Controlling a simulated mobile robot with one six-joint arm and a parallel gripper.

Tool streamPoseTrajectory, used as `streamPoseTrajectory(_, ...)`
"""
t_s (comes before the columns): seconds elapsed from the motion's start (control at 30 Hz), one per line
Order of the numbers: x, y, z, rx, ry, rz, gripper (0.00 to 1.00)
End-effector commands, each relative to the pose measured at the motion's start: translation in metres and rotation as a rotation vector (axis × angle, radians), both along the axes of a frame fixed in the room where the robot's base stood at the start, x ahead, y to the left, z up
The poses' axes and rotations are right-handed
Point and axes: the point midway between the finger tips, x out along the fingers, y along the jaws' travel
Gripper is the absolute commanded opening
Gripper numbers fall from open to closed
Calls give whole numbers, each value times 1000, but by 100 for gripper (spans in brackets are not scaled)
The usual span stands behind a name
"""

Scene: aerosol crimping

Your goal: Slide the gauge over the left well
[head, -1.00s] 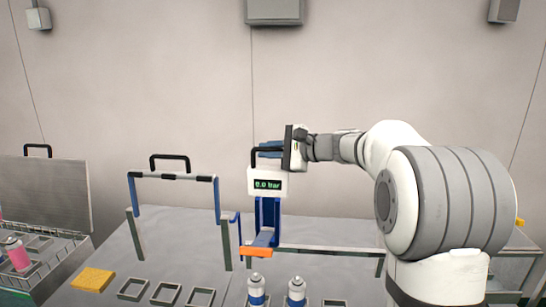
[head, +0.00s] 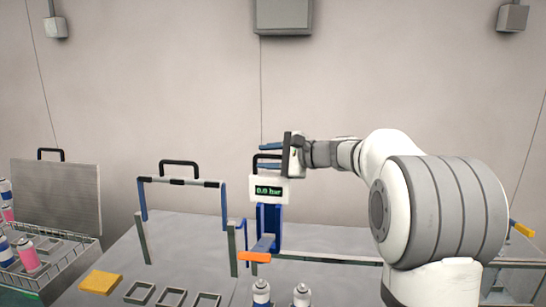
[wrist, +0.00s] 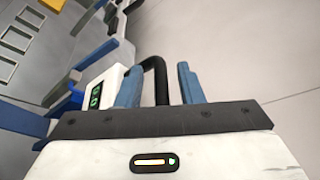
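The gauge (head: 269,188) is a white box with a green display reading 0.0 bar and a black handle on top. It sits on a blue upright behind a low rail, with an orange-ended arm (head: 254,257) reaching forward. My gripper (head: 270,156) is at the handle. In the wrist view its two blue fingers (wrist: 160,86) stand apart, either side of the black handle (wrist: 161,78), with a gap on the right side. Two cans with white tops, one at left (head: 261,291) and one at right (head: 301,295), stand in front of the gauge. Which spot is the left well is unclear.
A blue and grey frame with a black handle (head: 180,181) stands left of the gauge. Several square holders (head: 173,298) and a yellow pad (head: 100,282) lie on the grey table. A wire basket of cans (head: 60,277) is at far left.

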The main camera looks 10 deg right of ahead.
Motion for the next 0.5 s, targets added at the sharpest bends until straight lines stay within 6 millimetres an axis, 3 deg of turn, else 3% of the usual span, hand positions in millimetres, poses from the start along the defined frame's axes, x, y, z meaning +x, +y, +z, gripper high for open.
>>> streamPoseTrajectory(0.33, -1, -6, -1, -2, 2, -7, 34)
streamPoseTrajectory(0.5, -15, -25, 3, -2, -1, -10, 34)
